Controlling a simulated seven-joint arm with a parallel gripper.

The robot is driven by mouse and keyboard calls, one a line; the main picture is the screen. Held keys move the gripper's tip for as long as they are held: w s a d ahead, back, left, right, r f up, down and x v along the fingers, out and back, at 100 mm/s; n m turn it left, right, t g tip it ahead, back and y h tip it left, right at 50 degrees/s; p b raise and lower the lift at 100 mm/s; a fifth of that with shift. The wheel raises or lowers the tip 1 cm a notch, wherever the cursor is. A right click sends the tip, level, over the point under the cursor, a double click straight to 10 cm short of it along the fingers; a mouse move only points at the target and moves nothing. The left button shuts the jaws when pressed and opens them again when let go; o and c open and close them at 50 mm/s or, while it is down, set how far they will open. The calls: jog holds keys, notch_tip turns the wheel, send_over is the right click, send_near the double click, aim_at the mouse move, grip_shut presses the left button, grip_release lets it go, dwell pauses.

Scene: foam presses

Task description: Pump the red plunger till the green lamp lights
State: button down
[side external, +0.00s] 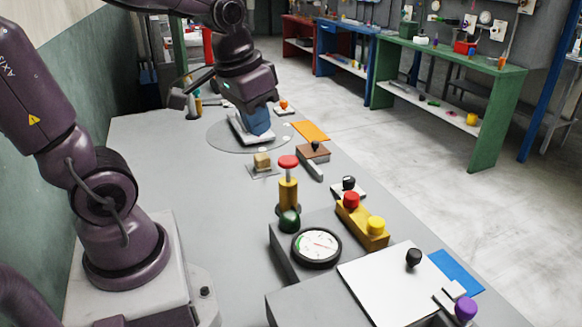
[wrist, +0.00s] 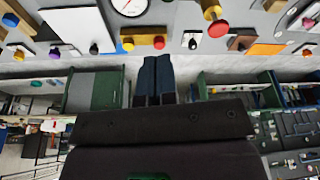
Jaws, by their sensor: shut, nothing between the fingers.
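The red plunger (side external: 288,162) is a red knob on a yellow cylinder, standing upright near the middle of the bench. It also shows at the top of the wrist view (wrist: 217,28). The green lamp (side external: 289,221) is a dark green dome just in front of the plunger and looks unlit. My gripper (side external: 262,134) has blue fingers, shut together and empty. It hangs over the far part of the bench, beyond the plunger and apart from it. In the wrist view the closed fingers (wrist: 157,58) point away from the plunger, which is up and to the right.
A round dial (side external: 316,247) sits beside the lamp. A yellow box (side external: 362,222) with red and yellow knobs is right of the plunger. An orange plate (side external: 310,131) lies beyond.

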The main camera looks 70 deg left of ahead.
jog(key=m+g+h, duration=0.1)
jog(key=m+g, duration=0.1)
send_near(286, 160)
jog(key=s+d, duration=0.2)
jog(key=s, duration=0.1)
jog(key=w+a+m, duration=0.2)
jog(key=w+m, duration=0.1)
jog(key=shift+a, duration=0.15)
jog(key=shift+m, duration=0.4)
jog(key=shift+f, duration=0.15)
jog(key=shift+w+f, duration=0.1)
jog(key=shift+f, duration=1.6)
jog(key=shift+w+f, duration=0.15)
jog(key=shift+f, duration=1.55)
jog(key=shift+f, duration=0.1)
